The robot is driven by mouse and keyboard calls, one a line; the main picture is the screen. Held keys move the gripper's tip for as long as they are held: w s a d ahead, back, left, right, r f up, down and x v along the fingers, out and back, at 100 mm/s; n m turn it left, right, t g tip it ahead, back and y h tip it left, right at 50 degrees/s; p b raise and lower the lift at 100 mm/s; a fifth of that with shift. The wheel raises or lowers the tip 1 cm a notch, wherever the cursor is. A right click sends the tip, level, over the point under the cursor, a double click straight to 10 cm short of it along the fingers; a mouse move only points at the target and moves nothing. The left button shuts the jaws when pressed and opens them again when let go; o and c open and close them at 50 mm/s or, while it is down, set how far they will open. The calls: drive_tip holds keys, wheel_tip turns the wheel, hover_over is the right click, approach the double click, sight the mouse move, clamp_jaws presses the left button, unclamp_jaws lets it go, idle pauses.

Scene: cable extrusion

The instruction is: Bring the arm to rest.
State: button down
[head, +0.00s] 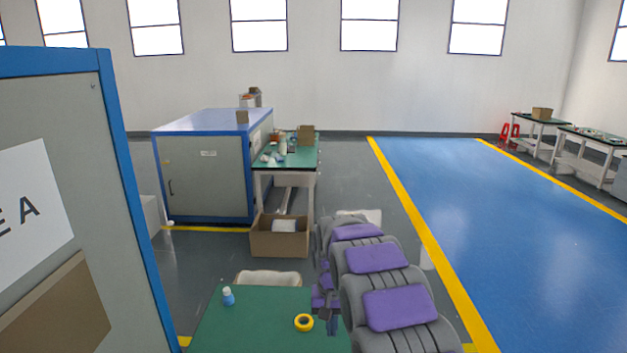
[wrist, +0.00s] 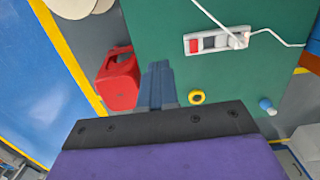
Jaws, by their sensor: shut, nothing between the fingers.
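My gripper (wrist: 158,75) shows in the wrist view as blue-grey fingers held together, with nothing between them. It is over the edge of the green table (wrist: 160,25), beside a red stool. In the head view my gripper (head: 328,312) is partly hidden by my folded grey and purple arm, at the right side of the green table (head: 245,325). The arm is apart from the things on the table as far as I can see.
A yellow tape roll (head: 304,322) and a blue bottle (head: 228,296) stand on the table. A power strip (wrist: 215,40) with white cable lies there too. The red stool (wrist: 118,80) is beside the table. A tall cabinet (head: 60,130) is at left. Blue floor (head: 500,220) at right is clear.

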drive_tip(key=s+d+r, duration=0.3)
drive_tip(key=s+r, duration=0.2)
drive_tip(key=s, duration=0.5)
drive_tip(key=s+d+r, duration=0.4)
drive_tip(key=s, duration=0.7)
drive_tip(key=s+d+f+g, duration=0.1)
drive_tip(key=s+d+f, duration=0.1)
drive_tip(key=s, duration=2)
